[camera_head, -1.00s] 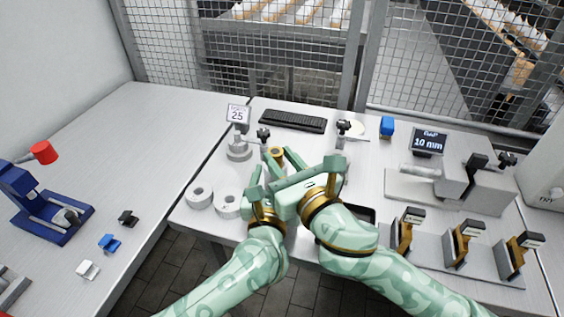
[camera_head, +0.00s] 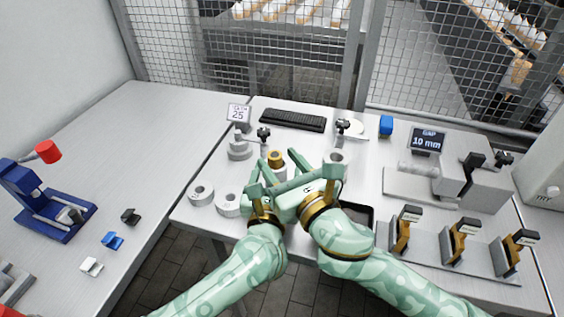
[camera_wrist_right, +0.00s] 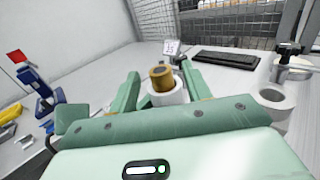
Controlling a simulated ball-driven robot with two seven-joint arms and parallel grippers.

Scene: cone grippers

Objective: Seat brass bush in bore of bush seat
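The brass bush (camera_head: 275,157) stands upright, with a dark hole in its top. A pale round piece (camera_wrist_right: 170,97) surrounds its lower part in the right wrist view; I cannot tell how deep the bush sits, or whether this is the bush seat. Another pale cylinder with an open bore (camera_head: 336,157) stands to the right. My right gripper (camera_head: 279,163) is open, its fingers to either side of the bush with gaps in the right wrist view (camera_wrist_right: 160,78). My left gripper (camera_head: 256,188) is crowded against the right hand, its fingers mostly hidden.
Two pale rings (camera_head: 201,194) (camera_head: 229,204) lie at the front left. A stepped grey stand (camera_head: 239,149) and a keyboard (camera_head: 292,120) are behind.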

